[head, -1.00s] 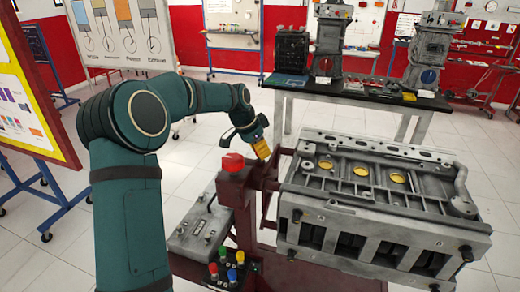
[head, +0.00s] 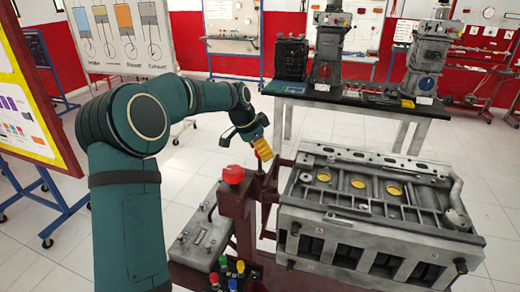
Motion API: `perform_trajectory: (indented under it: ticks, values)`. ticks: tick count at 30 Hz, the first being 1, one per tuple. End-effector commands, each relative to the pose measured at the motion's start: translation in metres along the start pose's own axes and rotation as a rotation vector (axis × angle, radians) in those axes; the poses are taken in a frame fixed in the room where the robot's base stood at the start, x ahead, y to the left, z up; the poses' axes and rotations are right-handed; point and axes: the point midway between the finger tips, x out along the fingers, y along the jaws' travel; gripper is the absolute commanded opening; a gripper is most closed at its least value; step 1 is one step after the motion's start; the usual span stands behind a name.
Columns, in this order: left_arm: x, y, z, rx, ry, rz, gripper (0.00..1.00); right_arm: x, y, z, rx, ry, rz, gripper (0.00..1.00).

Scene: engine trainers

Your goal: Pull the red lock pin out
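The red lock pin appears as a red knob (head: 233,174) on top of the dark red stand (head: 238,200), left of the grey engine block (head: 375,212). My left gripper (head: 256,143) is above and slightly right of the knob in the picture, with a visible gap between them. A ribbed yellow-orange piece (head: 263,149) shows at its lower end; I cannot tell if it is a finger pad or a separate thing. A dark finger part juts to the left. The finger opening is not clear. My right gripper is not in view.
The engine block fills the right front. A dark table (head: 350,100) with engine parts stands behind. A blue-legged display board (head: 40,110) is at the left. Tiled floor lies between.

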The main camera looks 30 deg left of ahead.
Motion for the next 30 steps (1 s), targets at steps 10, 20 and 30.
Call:
perform_trajectory:
  ticks: [10,20,30]
  values:
    - [-0.026,0.0,0.001,0.0,0.0,-0.002,0.63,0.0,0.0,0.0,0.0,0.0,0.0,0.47]
    - [-0.091,0.0,0.0,0.0,0.001,-0.002,0.63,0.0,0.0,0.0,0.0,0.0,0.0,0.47]
    - [-0.12,0.0,0.0,0.0,0.0,0.001,0.63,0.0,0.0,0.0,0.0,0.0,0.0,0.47]
